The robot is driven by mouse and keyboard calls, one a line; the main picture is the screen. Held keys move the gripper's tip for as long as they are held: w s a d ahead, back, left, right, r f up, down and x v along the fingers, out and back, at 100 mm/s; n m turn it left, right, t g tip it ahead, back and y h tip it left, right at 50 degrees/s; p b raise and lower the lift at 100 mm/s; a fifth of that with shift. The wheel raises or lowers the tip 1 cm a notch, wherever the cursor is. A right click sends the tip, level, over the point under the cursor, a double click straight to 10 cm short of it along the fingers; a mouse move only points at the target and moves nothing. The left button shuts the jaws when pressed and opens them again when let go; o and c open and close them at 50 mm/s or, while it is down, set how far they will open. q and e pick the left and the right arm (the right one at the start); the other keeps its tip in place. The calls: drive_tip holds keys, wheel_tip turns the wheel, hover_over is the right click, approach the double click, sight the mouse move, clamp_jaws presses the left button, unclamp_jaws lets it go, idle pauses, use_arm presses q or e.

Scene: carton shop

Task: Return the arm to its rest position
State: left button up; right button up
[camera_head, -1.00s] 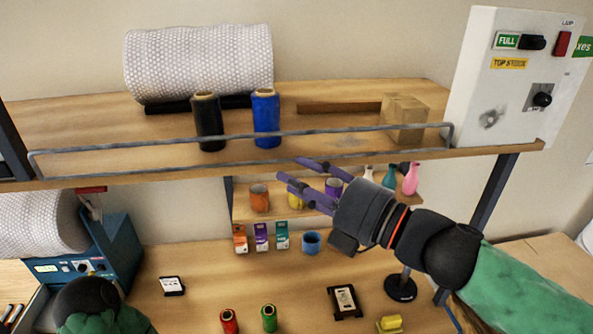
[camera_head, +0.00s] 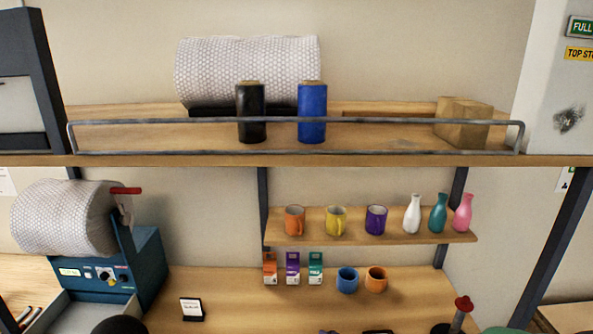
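Neither of my grippers shows in the head view now. Whether the grippers are open or shut is hidden.
An upper shelf (camera_head: 300,160) with a metal rail spans the view, holding black and blue rolls (camera_head: 251,115). Below it, a small shelf (camera_head: 370,231) holds mugs and bottles. Small boxes, a blue mug (camera_head: 347,280) and an orange mug (camera_head: 376,280) stand on the table.

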drive_tip(key=s+d+f+m+g+h+b, duration=0.1)
drive_tip(key=s+f+m+g+b, duration=0.25)
drive_tip(key=f, duration=1.05)
drive_tip(key=s+d+f+m+g+h+b, duration=0.1)
drive_tip(key=s+f+m+b, duration=0.25)
drive_tip(key=s+f, duration=0.65)
drive_tip(key=s+f+m+g+b, duration=0.1)
drive_tip(key=s+f+m+g, duration=0.1)
drive_tip(key=s+f, duration=0.3)
drive_tip(key=s+f+m+g+b, duration=0.2)
drive_tip(key=s+f, duration=0.3)
drive_tip(key=f, duration=0.7)
drive_tip(key=shift+m+h, duration=0.4)
drive_tip(key=shift+m, duration=0.1)
drive_tip(key=shift+d, duration=0.1)
